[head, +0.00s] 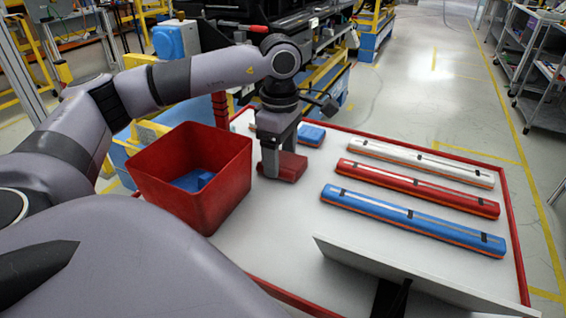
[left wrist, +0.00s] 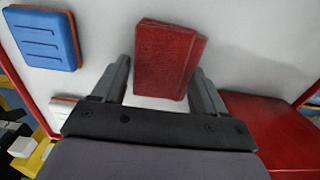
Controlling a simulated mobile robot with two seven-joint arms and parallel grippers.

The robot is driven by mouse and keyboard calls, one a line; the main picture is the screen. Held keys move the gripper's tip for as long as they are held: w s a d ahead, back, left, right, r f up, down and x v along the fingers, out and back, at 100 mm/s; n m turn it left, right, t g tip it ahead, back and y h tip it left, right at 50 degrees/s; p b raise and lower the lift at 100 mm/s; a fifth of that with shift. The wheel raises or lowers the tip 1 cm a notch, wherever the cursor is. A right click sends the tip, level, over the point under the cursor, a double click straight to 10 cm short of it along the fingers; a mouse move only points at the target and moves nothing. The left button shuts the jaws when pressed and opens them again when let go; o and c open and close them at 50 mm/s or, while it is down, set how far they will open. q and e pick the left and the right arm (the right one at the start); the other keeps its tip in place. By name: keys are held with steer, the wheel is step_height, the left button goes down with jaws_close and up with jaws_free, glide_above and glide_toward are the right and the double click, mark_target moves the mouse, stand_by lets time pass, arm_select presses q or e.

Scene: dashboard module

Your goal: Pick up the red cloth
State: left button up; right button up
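The red cloth (head: 284,166) is a folded, block-like piece lying on the white table, just right of the red bin. My left gripper (head: 280,170) points down over it in the head view. In the left wrist view, the red cloth (left wrist: 168,62) lies between the two spread fingers of my left gripper (left wrist: 160,85). Small gaps show between the cloth and the fingers, at least on the left side; contact on the right is hard to tell.
A red bin (head: 228,190) with blue items inside stands left of the cloth. A blue block (head: 312,134) lies behind it, also in the wrist view (left wrist: 42,37). White (head: 420,162), red (head: 415,187) and blue (head: 412,220) long bars lie to the right. A grey panel (head: 400,275) is in front.

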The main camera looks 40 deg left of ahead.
arm_select(q)
steer(key=c, duration=0.6)
arm_select(e)
steer(key=shift+a, duration=0.1)
arm_select(q)
steer(key=shift+r, duration=0.1)
step_height(320, 180, up, 12)
steer(key=p, duration=0.2)
step_height(320, 180, up, 7)
steer(key=p, duration=0.3)
glide_above(281, 158)
steer(key=shift+r+p, duration=0.45)
arm_select(e)
steer(key=shift+s+d+r, duration=0.1)
steer(key=shift+d+r, duration=0.1)
steer(key=shift+r, duration=0.5)
steer(key=shift+s+d+r, duration=0.15)
steer(key=shift+r, duration=0.5)
steer(key=shift+s+d+r, duration=0.1)
steer(key=shift+d+r, duration=0.1)
steer(key=shift+r, duration=0.5)
arm_select(q)
steer(key=o, duration=0.5)
steer(key=shift+c, duration=0.2)
steer(key=c, duration=0.3)
arm_select(e)
steer(key=shift+a, duration=0.1)
